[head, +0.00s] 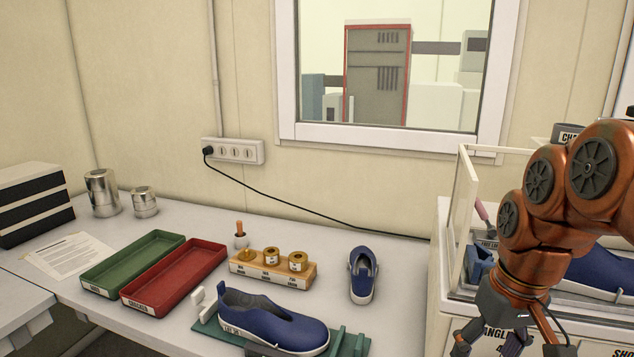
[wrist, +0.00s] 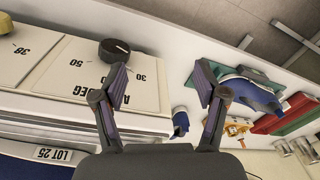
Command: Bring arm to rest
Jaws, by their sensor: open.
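My copper-coloured arm is at the right of the head view, bent, with my gripper (head: 489,345) hanging low in front of the white test machine (head: 445,275). The fingers are cut close to the bottom edge there. In the wrist view my gripper (wrist: 160,78) has its two fingers wide apart with nothing between them. Beyond the left finger is the machine's panel with a black dial knob (wrist: 114,50) and degree marks. The fingers look apart from the knob, though the exact gap is unclear.
A blue shoe (head: 270,322) sits on a green fixture on the table, and another blue shoe (head: 362,275) stands behind it. A green tray (head: 133,262), a red tray (head: 175,274) and a wooden weight block (head: 272,268) lie left. A clear guard (head: 462,215) edges the machine.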

